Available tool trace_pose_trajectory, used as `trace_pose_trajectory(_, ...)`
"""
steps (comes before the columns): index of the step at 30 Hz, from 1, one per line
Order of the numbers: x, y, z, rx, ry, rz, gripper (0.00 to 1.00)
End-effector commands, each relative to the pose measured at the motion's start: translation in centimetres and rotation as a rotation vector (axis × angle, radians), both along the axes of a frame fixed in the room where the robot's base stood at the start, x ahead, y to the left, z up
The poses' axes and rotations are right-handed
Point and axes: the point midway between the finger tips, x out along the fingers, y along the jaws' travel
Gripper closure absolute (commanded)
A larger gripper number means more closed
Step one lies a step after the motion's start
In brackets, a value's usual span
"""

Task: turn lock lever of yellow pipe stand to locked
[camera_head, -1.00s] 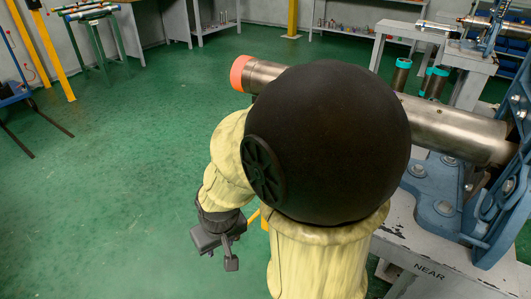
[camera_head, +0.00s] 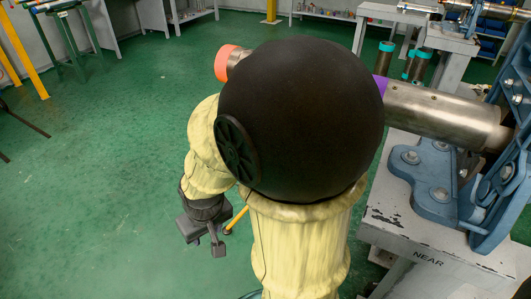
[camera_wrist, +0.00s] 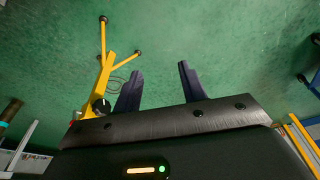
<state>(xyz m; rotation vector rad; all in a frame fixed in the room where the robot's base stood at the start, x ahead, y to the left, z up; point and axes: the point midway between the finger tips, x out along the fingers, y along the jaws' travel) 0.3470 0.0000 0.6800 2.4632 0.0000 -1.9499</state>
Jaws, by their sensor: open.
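The yellow pipe stand is mostly hidden behind my arm in the head view; only a short yellow piece (camera_head: 236,220) shows beside my gripper. In the wrist view, the yellow stand (camera_wrist: 105,70) shows at left, with splayed legs on the green floor and a dark round part near its near end. I cannot make out the lock lever or its position. My gripper (camera_head: 207,243) hangs low, just left of the yellow piece in the head view. In the wrist view, its two dark fingers (camera_wrist: 160,72) are apart with nothing between them, right of the stand.
A steel pipe (camera_head: 440,108) with an orange end (camera_head: 227,62) runs behind my arm to a blue vise (camera_head: 440,175) on a grey bench (camera_head: 385,215) marked NEAR. Pipes with teal ends (camera_head: 384,58) stand behind. Green floor at left is clear.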

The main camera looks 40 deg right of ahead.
Motion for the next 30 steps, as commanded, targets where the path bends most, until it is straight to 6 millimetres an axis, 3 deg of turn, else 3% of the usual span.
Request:
trace_pose_trajectory(8, 2.1, 0.3, -1.2, 0.037, -0.016, -0.098, 0.55)
trace_pose_trajectory(17, 7.4, -1.0, -6.1, 0.047, -0.101, -0.430, 0.55)
trace_pose_trajectory(24, 9.8, -4.8, -10.3, -0.067, -0.226, -0.679, 0.55)
trace_pose_trajectory(30, 10.3, -9.1, -12.5, -0.225, -0.384, -0.825, 0.55)
